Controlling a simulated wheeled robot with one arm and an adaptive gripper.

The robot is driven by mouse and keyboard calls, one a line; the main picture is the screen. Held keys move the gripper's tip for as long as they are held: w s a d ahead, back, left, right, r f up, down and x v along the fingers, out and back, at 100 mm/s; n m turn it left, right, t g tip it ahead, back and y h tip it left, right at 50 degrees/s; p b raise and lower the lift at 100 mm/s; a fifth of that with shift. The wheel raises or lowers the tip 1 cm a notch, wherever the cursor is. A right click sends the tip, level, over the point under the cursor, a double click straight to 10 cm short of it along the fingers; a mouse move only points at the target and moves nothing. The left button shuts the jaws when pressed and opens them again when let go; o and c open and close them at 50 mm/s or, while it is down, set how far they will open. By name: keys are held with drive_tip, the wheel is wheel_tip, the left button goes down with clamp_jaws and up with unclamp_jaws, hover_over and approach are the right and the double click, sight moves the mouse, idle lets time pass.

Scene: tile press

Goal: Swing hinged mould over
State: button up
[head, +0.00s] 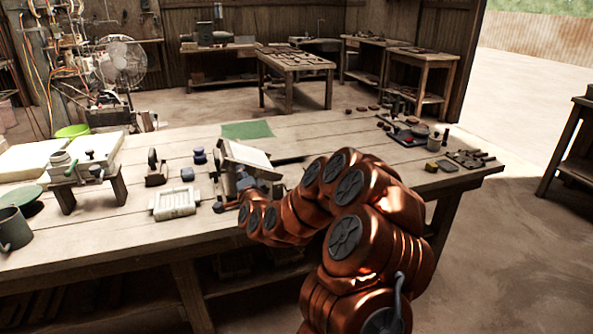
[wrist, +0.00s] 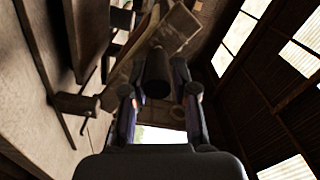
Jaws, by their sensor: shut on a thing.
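The hinged mould (head: 246,157) stands tilted up on the workbench, its pale flat face sloping down to the right. In the wrist view a wooden part of it (wrist: 178,32) shows beyond the fingers. My gripper (head: 244,182) is at the mould's near side. In the wrist view my gripper (wrist: 160,95) has its two fingers on either side of a dark round handle (wrist: 157,75) and is shut on it. The hinge is hidden, and my gripper and arm cover the mould's lower near part.
Small tools (head: 468,158) lie at the right end.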

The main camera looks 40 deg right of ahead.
drive_tip(key=o, duration=0.3)
drive_tip(key=shift+w+a+f+b, duration=0.2)
drive_tip(key=shift+a+f, duration=0.3)
drive_tip(key=shift+a, duration=0.1)
drive_tip(key=shift+w+a+f+b, duration=0.15)
drive_tip(key=shift+a+f, duration=0.3)
drive_tip(key=shift+a, duration=0.1)
drive_tip(key=f+b, duration=0.1)
drive_tip(key=a+f+b, duration=0.1)
drive_tip(key=f, duration=0.1)
drive_tip(key=f+b, duration=0.1)
drive_tip(key=f, duration=0.1)
drive_tip(key=shift+w+a, duration=0.2)
drive_tip(key=shift+a, duration=0.1)
drive_tip(key=c, duration=0.4)
drive_tip(key=o, duration=0.5)
drive_tip(key=shift+o, duration=1.2)
drive_tip(key=shift+d, duration=0.15)
drive_tip(key=shift+s, duration=0.15)
